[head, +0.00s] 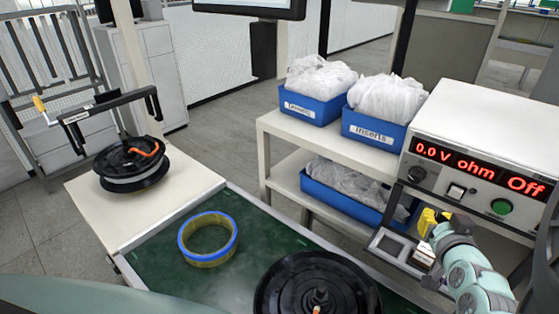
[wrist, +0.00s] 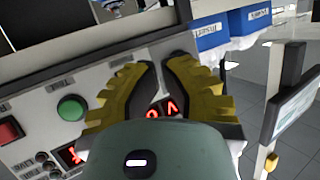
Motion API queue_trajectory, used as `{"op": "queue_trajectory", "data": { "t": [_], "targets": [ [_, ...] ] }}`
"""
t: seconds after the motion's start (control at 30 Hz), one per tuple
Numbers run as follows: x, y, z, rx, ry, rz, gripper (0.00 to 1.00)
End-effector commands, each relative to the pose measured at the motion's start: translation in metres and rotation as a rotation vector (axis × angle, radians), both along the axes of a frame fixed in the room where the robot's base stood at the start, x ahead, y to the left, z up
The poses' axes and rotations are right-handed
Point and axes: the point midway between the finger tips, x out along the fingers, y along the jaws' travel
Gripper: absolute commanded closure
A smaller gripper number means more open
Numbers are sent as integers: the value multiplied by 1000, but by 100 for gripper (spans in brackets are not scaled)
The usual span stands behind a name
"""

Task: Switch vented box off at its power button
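The box with the lit red display (head: 480,150) stands on the white shelf unit at right in the head view; its display reads "0.0 V ohm Off". I cannot make out vents on it. Its front carries a dark knob (head: 416,174), a small pale switch (head: 456,191) and a round green button (head: 502,206). The green button also shows left of my fingers in the wrist view (wrist: 72,107), with a red switch (wrist: 10,130) at the edge. My gripper (head: 427,220) (wrist: 163,64) is before the box's lower front. Its yellow fingertips are close together, with nothing held visible between them.
Blue bins with clear bags (head: 310,107) stand left of the box and below it. A small device with a pale frame (head: 388,243) is under my gripper. A dark reel (head: 318,288) and a blue-rimmed ring (head: 208,240) lie on the green mat (head: 160,270).

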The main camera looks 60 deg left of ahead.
Motion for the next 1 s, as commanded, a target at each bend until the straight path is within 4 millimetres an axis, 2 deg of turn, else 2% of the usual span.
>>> {"op": "queue_trajectory", "data": {
  "t": [0.37,1.0],
  "targets": [
    [-6,-3,-2,-2,3,-2,100],
    [-63,-19,-11,-4,3,-2,100]
  ]
}}
